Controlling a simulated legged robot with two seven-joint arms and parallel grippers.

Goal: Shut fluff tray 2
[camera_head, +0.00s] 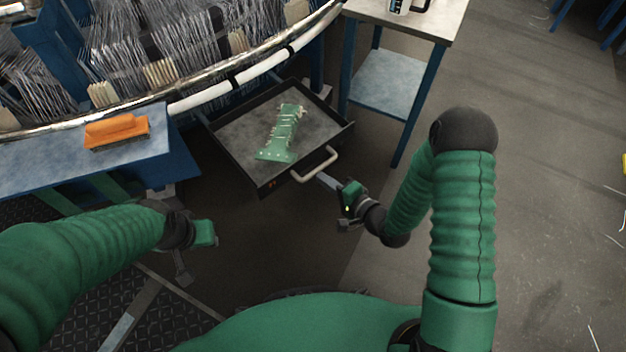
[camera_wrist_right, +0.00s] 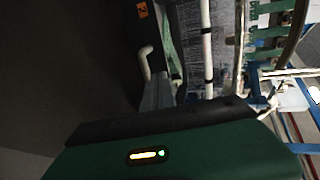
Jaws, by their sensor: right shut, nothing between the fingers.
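Fluff tray 2 (camera_head: 232,128) is a dark, shallow drawer pulled out under the loom, with a pale curved handle (camera_head: 316,166) on its front. In the right wrist view an orange label marked 2 (camera_wrist_right: 142,10) shows on its dark front, and the handle (camera_wrist_right: 146,60) shows beside my fingers. My right gripper (camera_head: 324,180) is shut and empty, its fingertips close to the right end of the handle; I cannot tell if they touch. It also shows in the right wrist view (camera_wrist_right: 160,90). My left gripper (camera_head: 207,240) hangs low at left, away from the tray; its fingers are unclear.
A green part (camera_head: 281,133) with pale fluff lies in the tray. A blue bench (camera_head: 50,153) with an orange-topped brush (camera_head: 116,131) stands left of it. A small table (camera_head: 390,78) stands right. Open floor (camera_head: 555,200) lies at the right.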

